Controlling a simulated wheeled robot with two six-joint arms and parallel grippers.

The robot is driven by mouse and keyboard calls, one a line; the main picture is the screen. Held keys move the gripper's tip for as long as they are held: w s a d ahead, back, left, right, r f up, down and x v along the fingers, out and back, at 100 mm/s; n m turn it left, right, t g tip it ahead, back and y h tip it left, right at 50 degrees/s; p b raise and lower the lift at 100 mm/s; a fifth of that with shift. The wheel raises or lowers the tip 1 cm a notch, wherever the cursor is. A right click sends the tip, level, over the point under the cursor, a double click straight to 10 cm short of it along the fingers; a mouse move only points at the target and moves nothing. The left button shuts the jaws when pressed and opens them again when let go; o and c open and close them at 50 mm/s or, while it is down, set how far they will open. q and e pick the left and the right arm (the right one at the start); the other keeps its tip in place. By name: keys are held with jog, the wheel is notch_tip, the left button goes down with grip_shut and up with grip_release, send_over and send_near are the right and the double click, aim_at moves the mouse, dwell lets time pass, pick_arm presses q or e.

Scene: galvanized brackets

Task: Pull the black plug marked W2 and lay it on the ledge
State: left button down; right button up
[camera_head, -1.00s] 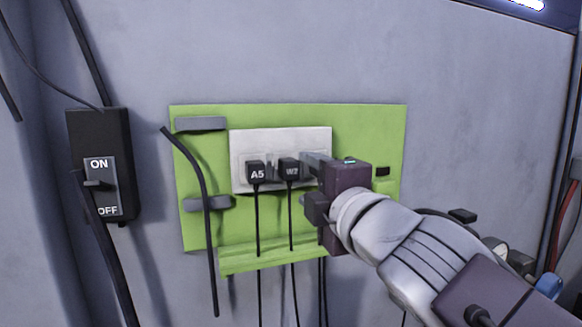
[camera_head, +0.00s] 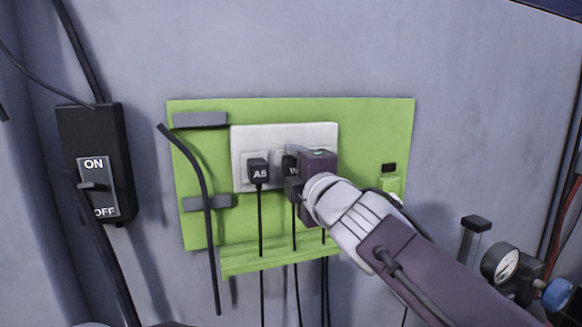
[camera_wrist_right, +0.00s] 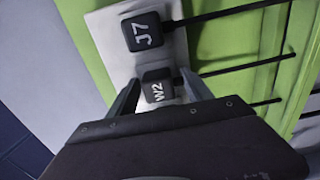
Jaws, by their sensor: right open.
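The black plug marked W2 (camera_head: 289,164) sits in the pale socket plate (camera_head: 300,131), its face partly covered by my right gripper (camera_head: 296,169). In the right wrist view, the W2 plug (camera_wrist_right: 157,86) stands between the two fingers of the open right gripper (camera_wrist_right: 161,97), one finger on each side. I cannot tell whether either finger touches it. The green ledge (camera_head: 280,256) runs along the bottom of the green panel, below the plugs, and looks bare apart from cords passing it. My left gripper is not in view.
Plug A5 (camera_head: 258,171) is close on the left of W2. Plug J7 (camera_wrist_right: 148,31) is its other neighbour, hidden in the head view. A thick black cable (camera_head: 207,215) hangs at the panel's left. An ON/OFF switch box (camera_head: 95,160) and a gauge (camera_head: 501,263) flank the panel.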

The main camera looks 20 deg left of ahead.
jog(key=shift+s+d+r, duration=0.15)
jog(key=shift+s+d, duration=0.15)
jog(key=shift+s, duration=0.1)
jog(key=shift+w+a, duration=0.2)
jog(key=shift+w, duration=0.05)
jog(key=shift+s+d, duration=0.15)
grip_shut()
jog(key=shift+s, duration=0.1)
jog(key=shift+b+v, duration=0.8)
jog(key=shift+v, duration=2.05)
